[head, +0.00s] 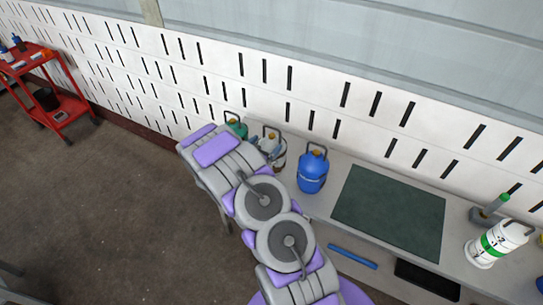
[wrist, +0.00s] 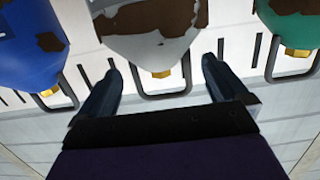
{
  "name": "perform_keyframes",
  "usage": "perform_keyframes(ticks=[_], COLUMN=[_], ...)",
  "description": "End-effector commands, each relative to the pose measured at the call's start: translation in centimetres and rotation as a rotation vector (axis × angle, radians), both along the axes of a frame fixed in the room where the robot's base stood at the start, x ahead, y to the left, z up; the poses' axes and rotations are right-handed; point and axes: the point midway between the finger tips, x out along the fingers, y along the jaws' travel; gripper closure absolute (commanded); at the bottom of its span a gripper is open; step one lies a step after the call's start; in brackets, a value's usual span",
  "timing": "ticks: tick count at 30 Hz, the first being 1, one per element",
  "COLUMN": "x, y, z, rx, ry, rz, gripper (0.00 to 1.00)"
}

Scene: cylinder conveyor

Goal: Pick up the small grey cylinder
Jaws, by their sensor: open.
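The small grey cylinder (head: 279,158) stands on the bench in the head view, partly hidden by my arm. In the wrist view, which looks upside down, the grey cylinder (wrist: 150,38) is in the middle, with rusty brown patches, a brass valve and a dark handle. My gripper (wrist: 160,72) is open, with one dark finger on each side of the cylinder's handle and valve end. I cannot tell whether the fingers touch it. The gap between the fingers holds nothing clamped. In the head view my gripper is mostly hidden behind the arm.
A blue cylinder (head: 312,172) stands right of the grey one, a green cylinder (head: 237,127) left of it, both close by. A slotted white wall (head: 325,95) rises behind. The bench has a dark green mat (head: 390,210) and a white canister (head: 494,243). A red cart (head: 60,108) stands far left.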

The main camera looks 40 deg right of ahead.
Motion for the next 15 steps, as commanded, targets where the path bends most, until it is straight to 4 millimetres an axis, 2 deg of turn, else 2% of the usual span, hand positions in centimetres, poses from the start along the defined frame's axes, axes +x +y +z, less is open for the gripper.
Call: perform_keyframes(ticks=[15], x=[1.8], y=[-4.4], z=[-0.9], rx=[0.001], ry=[-0.002], rz=[-0.001], gripper=[0.0])
